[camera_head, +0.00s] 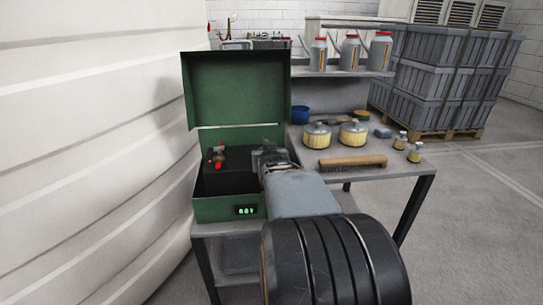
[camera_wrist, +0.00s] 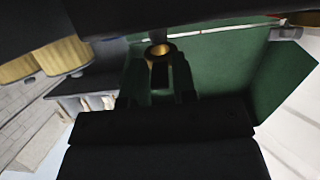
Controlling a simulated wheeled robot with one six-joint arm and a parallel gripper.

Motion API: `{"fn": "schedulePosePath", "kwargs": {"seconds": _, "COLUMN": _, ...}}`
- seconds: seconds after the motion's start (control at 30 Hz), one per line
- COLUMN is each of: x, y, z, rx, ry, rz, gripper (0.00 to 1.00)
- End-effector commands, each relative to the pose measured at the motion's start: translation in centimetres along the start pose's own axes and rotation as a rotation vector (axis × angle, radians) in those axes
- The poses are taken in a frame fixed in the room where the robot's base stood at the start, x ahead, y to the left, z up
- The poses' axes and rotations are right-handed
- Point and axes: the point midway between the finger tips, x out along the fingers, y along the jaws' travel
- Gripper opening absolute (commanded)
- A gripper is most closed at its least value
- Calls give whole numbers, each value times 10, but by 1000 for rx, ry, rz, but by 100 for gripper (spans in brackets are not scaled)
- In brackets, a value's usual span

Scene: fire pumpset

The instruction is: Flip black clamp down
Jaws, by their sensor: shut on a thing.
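A green box (camera_head: 232,208) stands on the table's left end with its lid (camera_head: 237,90) raised. A black battery (camera_head: 229,172) sits inside it, with a red clamp (camera_head: 218,158) at its left. My gripper (camera_head: 263,157) reaches into the box's right side. In the wrist view my gripper (camera_wrist: 160,82) is shut on a small dark piece, which I take to be the black clamp (camera_wrist: 159,70). A brass ring (camera_wrist: 160,49) shows just beyond the fingertips. In the head view my arm and gripper hide most of this clamp, so its tilt is unclear.
On the table to the right are two yellow filters (camera_head: 317,136), a wooden-looking bar (camera_head: 352,162), and small bottles (camera_head: 400,140). A blue cup (camera_head: 300,115) stands behind. A white ribbed tank (camera_head: 90,150) stands close on the left. Stacked grey crates (camera_head: 440,85) stand at the back right.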

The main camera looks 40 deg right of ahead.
Motion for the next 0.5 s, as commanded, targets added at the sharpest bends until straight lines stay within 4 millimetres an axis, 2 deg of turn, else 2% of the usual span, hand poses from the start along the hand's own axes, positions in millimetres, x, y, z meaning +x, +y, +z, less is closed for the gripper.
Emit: {"fn": "schedulePosePath", "kwargs": {"seconds": 0.5, "x": 2, "y": -2, "z": 16, "rx": 5, "ry": 34, "rz": -10, "gripper": 0}}
